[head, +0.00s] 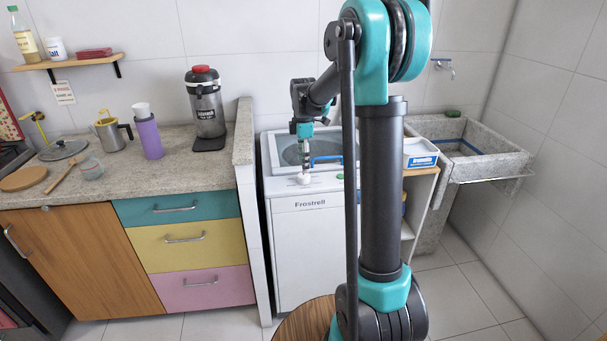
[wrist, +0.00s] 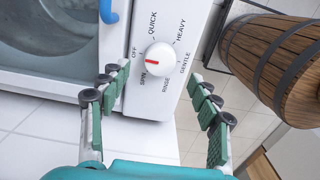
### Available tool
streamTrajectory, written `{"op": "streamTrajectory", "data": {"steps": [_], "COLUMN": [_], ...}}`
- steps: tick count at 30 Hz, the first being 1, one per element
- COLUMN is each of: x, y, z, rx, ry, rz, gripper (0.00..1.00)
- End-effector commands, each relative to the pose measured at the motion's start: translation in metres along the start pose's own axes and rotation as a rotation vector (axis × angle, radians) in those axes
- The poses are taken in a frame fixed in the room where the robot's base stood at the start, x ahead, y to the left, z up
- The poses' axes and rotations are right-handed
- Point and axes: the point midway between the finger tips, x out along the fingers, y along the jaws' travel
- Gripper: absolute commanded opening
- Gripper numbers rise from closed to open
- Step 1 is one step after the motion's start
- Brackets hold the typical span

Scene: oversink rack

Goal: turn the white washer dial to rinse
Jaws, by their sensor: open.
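The dial's red mark points left in the wrist view, between OFF and SPIN. In the head view my gripper (head: 305,159) points down above the dial (head: 304,179).
A stone sink (head: 490,160) is farther right. The counter (head: 180,180) is at left.

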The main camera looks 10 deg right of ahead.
Motion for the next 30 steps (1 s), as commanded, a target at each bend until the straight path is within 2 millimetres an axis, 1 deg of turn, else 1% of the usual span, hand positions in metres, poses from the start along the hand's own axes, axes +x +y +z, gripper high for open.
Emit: {"op": "streamTrajectory", "data": {"steps": [1, 3, 6, 9, 14, 21, 22, 23, 30], "x": [0.01, 0.022, 0.036, 0.045, 0.052, 0.053, 0.053, 0.053, 0.053], "y": [0.001, 0.0, 0.0, 0.0, 0.0, 0.0, 0.0, 0.0, 0.0], "z": [0.0, 0.0, 0.0, 0.0, 0.0, 0.0, 0.0, 0.0, 0.0], "rx": [0.0, 0.0, 0.0, 0.0, 0.0, 0.0, 0.0, 0.0, 0.0], "ry": [0.0, 0.0, 0.0, 0.0, 0.0, 0.0, 0.0, 0.0, 0.0], "rz": [0.0, 0.0, 0.0, 0.0, 0.0, 0.0, 0.0, 0.0, 0.0], "gripper": [0.63, 0.63, 0.63, 0.63, 0.63, 0.63, 0.62, 0.58, 0.28]}}
